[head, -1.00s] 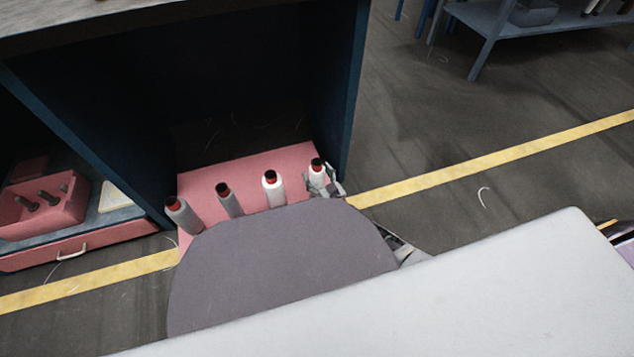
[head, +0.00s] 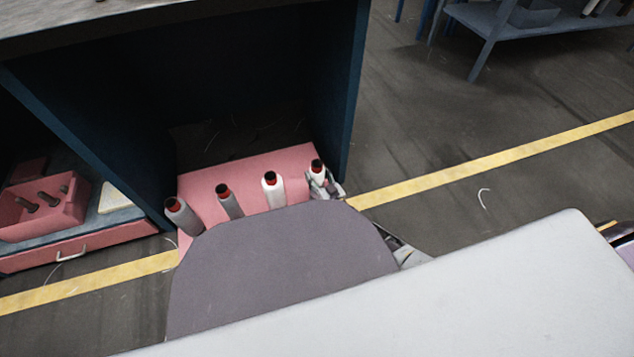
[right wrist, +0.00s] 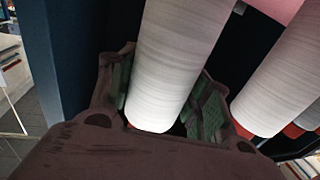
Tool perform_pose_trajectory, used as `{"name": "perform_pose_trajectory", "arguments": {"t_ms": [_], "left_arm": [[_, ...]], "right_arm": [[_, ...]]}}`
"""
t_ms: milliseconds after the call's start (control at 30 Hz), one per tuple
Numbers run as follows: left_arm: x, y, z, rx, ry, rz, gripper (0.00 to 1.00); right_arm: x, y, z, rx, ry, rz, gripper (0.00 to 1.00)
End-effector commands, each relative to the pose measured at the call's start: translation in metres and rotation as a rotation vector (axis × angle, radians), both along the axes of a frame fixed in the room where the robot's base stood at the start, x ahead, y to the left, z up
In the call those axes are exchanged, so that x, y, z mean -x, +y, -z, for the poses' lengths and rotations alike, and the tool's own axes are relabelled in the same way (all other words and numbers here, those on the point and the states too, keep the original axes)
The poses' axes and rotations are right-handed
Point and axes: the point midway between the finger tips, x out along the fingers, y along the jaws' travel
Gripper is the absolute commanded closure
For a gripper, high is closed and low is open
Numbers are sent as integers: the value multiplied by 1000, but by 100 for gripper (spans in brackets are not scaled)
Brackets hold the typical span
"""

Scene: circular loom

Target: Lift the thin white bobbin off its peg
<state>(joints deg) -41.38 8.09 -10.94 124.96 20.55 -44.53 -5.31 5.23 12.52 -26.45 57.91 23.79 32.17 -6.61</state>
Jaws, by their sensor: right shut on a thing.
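A white bobbin (head: 317,177) with a dark and red top stands at the right end of the pink board. My right gripper (head: 322,188) is shut on this bobbin at its side. In the right wrist view the same bobbin (right wrist: 178,62) rises between the two green-padded fingers (right wrist: 163,103). A second white bobbin (head: 274,192) stands just left of it and also shows in the right wrist view (right wrist: 283,75). The peg under the held bobbin is hidden. My left gripper is not in view.
Two grey bobbins (head: 184,217) (head: 229,202) stand further left on the pink board (head: 245,168). A dark blue cabinet wall (head: 345,90) rises close behind the right end. Open floor (head: 450,120) lies to the right.

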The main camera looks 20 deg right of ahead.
Motion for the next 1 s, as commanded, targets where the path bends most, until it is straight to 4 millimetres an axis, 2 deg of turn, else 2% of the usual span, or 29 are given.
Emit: {"name": "perform_pose_trajectory", "arguments": {"t_ms": [1000], "left_arm": [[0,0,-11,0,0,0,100]], "right_arm": [[0,0,-13,0,-1,0,100]]}}
